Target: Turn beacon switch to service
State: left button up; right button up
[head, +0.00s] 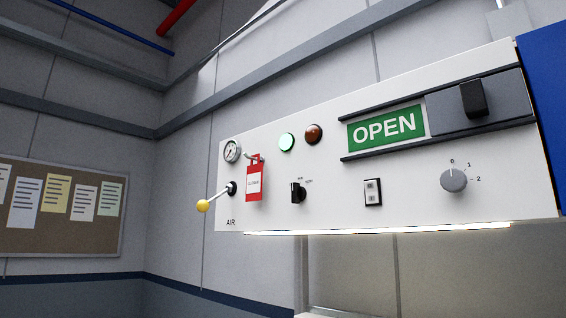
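A white control panel (420,205) is mounted in front of the wall, tilted in the view. A small black turn switch (298,192) sits low at its left middle, with tiny labels above it too small to read. A grey round knob (453,180) marked 0, 1 and 2 sits at the lower right; its pointer appears to be toward 0. I cannot tell by label which one is the beacon switch. A lit pale green lamp (286,142) and a dark red-brown lamp (313,134) are above. Neither gripper is in view.
The panel also carries a gauge (232,151), a yellow-tipped lever (203,205) marked AIR, a red hanging tag (254,183), a rocker switch (373,192), and a green OPEN sign (386,128) beside a grey slider with a black handle (473,99). A notice board (112,244) hangs left.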

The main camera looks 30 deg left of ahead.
aim_at(298, 193)
jog(key=k+l+u, duration=0.1)
jog(key=l, duration=0.35)
jog(key=k+l+u, duration=0.15)
jog(key=l, duration=0.25)
jog(key=k+l+u, duration=0.1)
jog(key=k+l, duration=0.2)
jog(key=k+l+u, duration=0.1)
jog(key=l, duration=0.4)
jog(key=k, duration=0.1)
